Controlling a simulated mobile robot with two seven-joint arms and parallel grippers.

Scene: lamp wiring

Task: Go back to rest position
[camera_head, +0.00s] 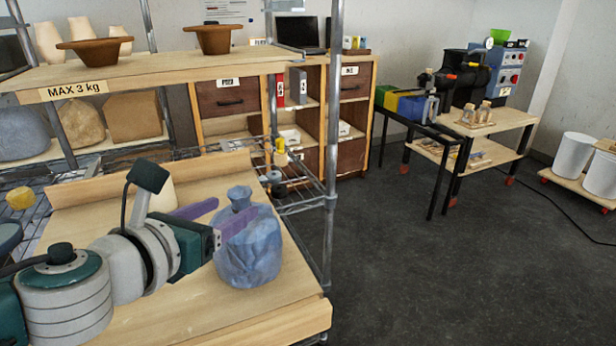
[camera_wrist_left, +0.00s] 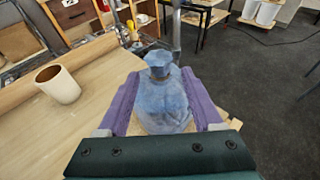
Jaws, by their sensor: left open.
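My left gripper (camera_head: 238,207) has purple fingers and is open. In the left wrist view, the fingers (camera_wrist_left: 160,73) lie on either side of the same blue vessel (camera_wrist_left: 162,105), with its neck and shoulder between them. I cannot tell whether either finger touches it. My right gripper does not show in either view.
A cream cup (camera_wrist_left: 58,85) stands on the board to the left in the wrist view. A metal rack post (camera_head: 332,150) rises just right of the vessel. An upper shelf (camera_head: 150,72) with brown bowls is above. Open dark floor (camera_head: 450,270) lies to the right.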

